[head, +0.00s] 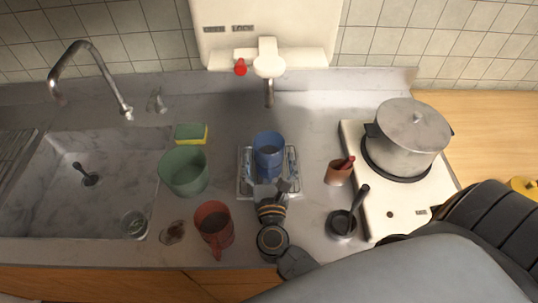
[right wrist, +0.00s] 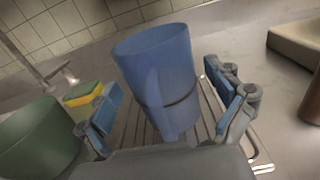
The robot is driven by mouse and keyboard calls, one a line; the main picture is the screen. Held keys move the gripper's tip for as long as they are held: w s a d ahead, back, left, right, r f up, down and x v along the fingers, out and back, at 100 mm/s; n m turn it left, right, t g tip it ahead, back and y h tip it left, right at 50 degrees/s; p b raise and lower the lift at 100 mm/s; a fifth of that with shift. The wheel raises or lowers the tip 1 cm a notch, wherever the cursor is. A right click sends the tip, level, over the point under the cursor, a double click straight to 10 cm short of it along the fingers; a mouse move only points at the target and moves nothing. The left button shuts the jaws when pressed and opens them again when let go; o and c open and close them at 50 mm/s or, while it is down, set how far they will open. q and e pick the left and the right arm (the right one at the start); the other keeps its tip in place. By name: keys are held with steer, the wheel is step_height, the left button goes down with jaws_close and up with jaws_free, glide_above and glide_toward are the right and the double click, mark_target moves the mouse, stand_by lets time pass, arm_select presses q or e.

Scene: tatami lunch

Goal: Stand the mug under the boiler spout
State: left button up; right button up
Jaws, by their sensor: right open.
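A blue mug (head: 268,146) stands upright on a metal drip tray (head: 243,188) on the counter. The boiler spout (head: 269,92) hangs behind and above it, roughly in line with it in the head view. In the right wrist view the blue mug (right wrist: 160,75) shows its handle towards me. My right gripper (head: 274,189) is at the near side of the mug. Its fingers are spread left and right of the mug in the right wrist view (right wrist: 166,95), with gaps showing, and it holds nothing. My left gripper is not in view.
A red-brown mug (head: 213,228) and a green tub (head: 183,174) stand left of the tray, with a sponge (head: 190,133) behind. The sink (head: 60,210) is far left.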

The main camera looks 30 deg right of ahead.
mark_target(270, 178)
steer(key=b+v, duration=0.3)
steer(key=v, duration=0.7)
steer(key=shift+f, duration=0.1)
steer(key=shift+s+a+b, duration=0.2)
steer(key=shift+s+b, duration=0.1)
steer(key=shift+s, duration=0.05)
stand_by(0.5)
